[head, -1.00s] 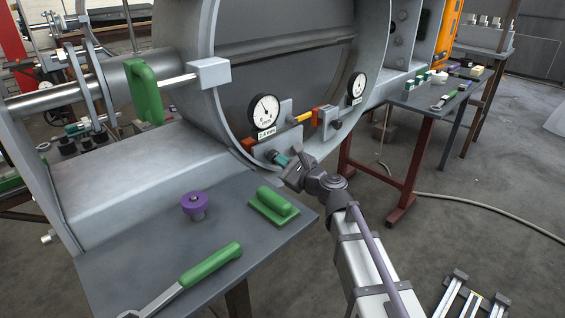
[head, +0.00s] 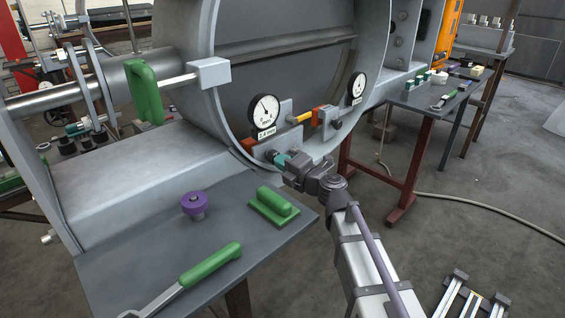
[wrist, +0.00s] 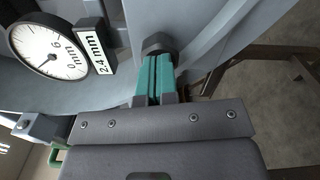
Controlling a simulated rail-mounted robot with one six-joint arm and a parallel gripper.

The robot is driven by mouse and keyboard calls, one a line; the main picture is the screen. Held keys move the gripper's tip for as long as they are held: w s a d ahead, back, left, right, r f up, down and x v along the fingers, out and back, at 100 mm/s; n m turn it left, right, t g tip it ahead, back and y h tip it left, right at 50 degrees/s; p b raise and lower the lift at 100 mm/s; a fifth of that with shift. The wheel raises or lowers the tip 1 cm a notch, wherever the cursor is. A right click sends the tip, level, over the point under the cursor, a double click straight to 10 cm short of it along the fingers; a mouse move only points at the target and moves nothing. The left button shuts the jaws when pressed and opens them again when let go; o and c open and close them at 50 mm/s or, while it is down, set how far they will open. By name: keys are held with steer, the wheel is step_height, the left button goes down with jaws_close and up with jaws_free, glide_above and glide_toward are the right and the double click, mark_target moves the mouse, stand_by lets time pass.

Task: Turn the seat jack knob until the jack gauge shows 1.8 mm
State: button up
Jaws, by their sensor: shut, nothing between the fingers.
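The jack gauge (head: 264,110) is a white round dial inside the large grey ring. The plate (head: 264,133) under it reads 2.4 mm. The dial also shows in the wrist view (wrist: 48,47), with the same reading on the plate (wrist: 97,45). The seat jack knob (wrist: 158,43) looks like the dark round piece low on the ring. My gripper (head: 283,161) reaches it from the lower right. Its teal fingers (wrist: 155,78) are shut together, with nothing between them. Their tips are at the knob; I cannot tell whether they touch it.
A second dial (head: 357,86) and an orange-and-yellow part (head: 303,117) sit to the right. A grey table (head: 135,262) in front holds a purple knob (head: 194,205), a green-handled block (head: 275,206) and a green-handled wrench (head: 210,262).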

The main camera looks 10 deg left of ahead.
steer(key=o, duration=0.4)
steer(key=shift+o, duration=0.2)
steer(key=shift+s+d, duration=0.1)
steer(key=shift+v, duration=0.85)
steer(key=shift+s, duration=0.1)
steer(key=v, duration=0.6)
steer(key=shift+o, duration=0.4)
